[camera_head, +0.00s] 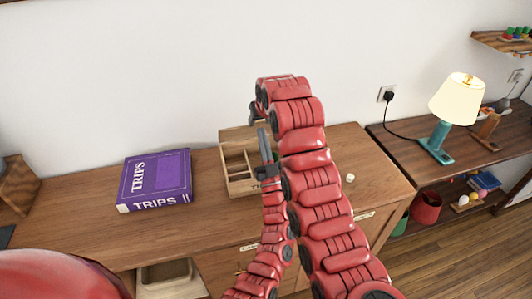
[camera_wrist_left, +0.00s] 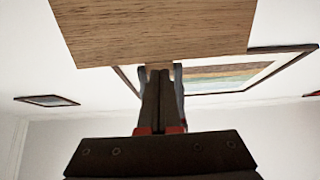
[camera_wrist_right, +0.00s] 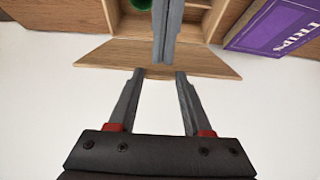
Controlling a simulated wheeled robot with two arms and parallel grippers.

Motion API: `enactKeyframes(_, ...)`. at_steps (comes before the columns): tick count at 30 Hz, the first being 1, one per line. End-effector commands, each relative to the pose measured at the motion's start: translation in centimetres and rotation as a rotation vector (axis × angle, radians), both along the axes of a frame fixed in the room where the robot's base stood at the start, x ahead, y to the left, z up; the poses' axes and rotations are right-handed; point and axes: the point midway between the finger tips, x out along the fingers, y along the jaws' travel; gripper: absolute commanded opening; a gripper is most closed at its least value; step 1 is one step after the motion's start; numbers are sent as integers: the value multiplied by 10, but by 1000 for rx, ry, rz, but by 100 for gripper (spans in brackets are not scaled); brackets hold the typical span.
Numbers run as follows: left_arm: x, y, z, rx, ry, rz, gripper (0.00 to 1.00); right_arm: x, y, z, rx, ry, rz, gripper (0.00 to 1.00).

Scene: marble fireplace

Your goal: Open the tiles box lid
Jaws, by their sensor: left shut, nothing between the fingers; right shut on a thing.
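The wooden tiles box (camera_head: 243,188) stands on the dresser, with open compartments facing up. Its lid (camera_head: 233,138) stands raised at the back of the box; it also shows in the left wrist view (camera_wrist_left: 150,32) and right wrist view (camera_wrist_right: 150,60). My right gripper (camera_head: 253,112) reaches over from above, its spaced fingertips (camera_wrist_right: 158,73) at the lid's free edge. How deep they grip is hard to see. My left gripper (camera_head: 263,133) points upward in front of the lid, fingers together and empty (camera_wrist_left: 160,75). My arms hide the box's right part.
A purple TRIPS book (camera_head: 155,180) lies left of the box. A small pale die-like cube (camera_head: 350,178) lies to the right. A lamp (camera_head: 455,105) stands on the right side table. The wall is close behind the dresser.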

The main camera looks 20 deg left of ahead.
Motion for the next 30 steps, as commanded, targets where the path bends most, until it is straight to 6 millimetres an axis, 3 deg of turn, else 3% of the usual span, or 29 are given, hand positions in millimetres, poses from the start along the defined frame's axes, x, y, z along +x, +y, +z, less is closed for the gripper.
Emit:
enactKeyframes(26, 19, 15, 22, 0, -4, 3, 0, -2, 0, -4, -7, 12, 2, 0)
enactKeyframes(27, 19, 16, 23, 0, -5, 3, 0, -2, 0, -5, -7, 12, 2, 55)
enactKeyframes(30, 19, 15, 22, 0, -4, 2, 0, -2, 0, -4, -5, 10, 2, 73)
